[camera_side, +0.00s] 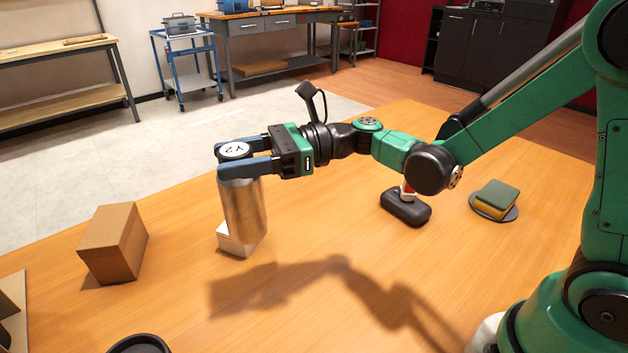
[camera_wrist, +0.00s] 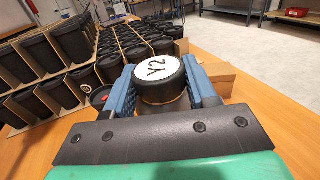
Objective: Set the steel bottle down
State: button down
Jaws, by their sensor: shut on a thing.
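The steel bottle (camera_side: 245,210) is a brushed metal cylinder with a dark cap and a white round label reading "Y2". My gripper (camera_side: 235,158) has its two blue fingers shut on the bottle near its cap. The bottle hangs upright, or nearly so, and its shadow lies apart on the table. In the wrist view the bottle's labelled cap (camera_wrist: 158,72) sits between the fingers (camera_wrist: 162,90). The bottle's lower body is hidden there.
A white block (camera_side: 236,240) stands behind the bottle's base. A cardboard box (camera_side: 113,244) is to the left. A black object (camera_side: 406,207) and a dish of sponges (camera_side: 494,200) lie right. A divided crate (camera_wrist: 70,72) holds several black-capped items.

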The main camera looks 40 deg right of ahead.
jog(key=s+f+n+g, duration=0.7)
jog(key=f+n+g, duration=0.1)
jog(key=g, duration=0.5)
jog(key=shift+s+f+n, duration=0.15)
jog(key=shift+f+n, duration=0.15)
jog(key=shift+f, duration=0.6)
jog(key=shift+f, duration=0.55)
jog(key=shift+c, duration=1)
grip_release()
